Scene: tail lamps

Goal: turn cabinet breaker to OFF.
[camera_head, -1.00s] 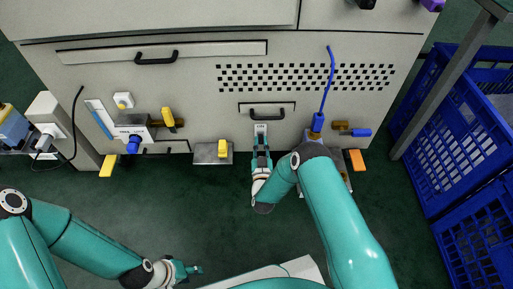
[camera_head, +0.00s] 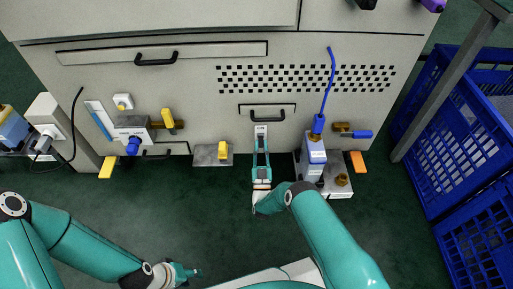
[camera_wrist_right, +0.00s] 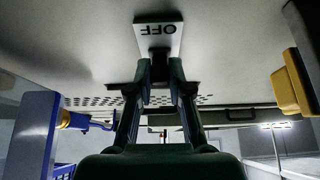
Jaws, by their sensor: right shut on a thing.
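The cabinet breaker (camera_head: 260,130) is a small white plate on the cabinet front, below a black handle. In the right wrist view its plate (camera_wrist_right: 172,42) shows the word OFF upside down, with a dark lever (camera_wrist_right: 157,54) below the word. My right gripper (camera_head: 261,139) reaches up to the breaker; its fingertips (camera_wrist_right: 160,72) are closed around the lever, which they partly hide. My left gripper (camera_head: 196,272) is low in the head view, away from the cabinet; its jaw opening is too small to make out.
A blue-and-white unit (camera_head: 313,155) with a blue cable stands right of my right gripper. A grey box with a yellow knob (camera_head: 223,149) is on its left. Blue crates (camera_head: 455,140) stand at far right. The green floor (camera_head: 120,205) before the cabinet is mostly clear.

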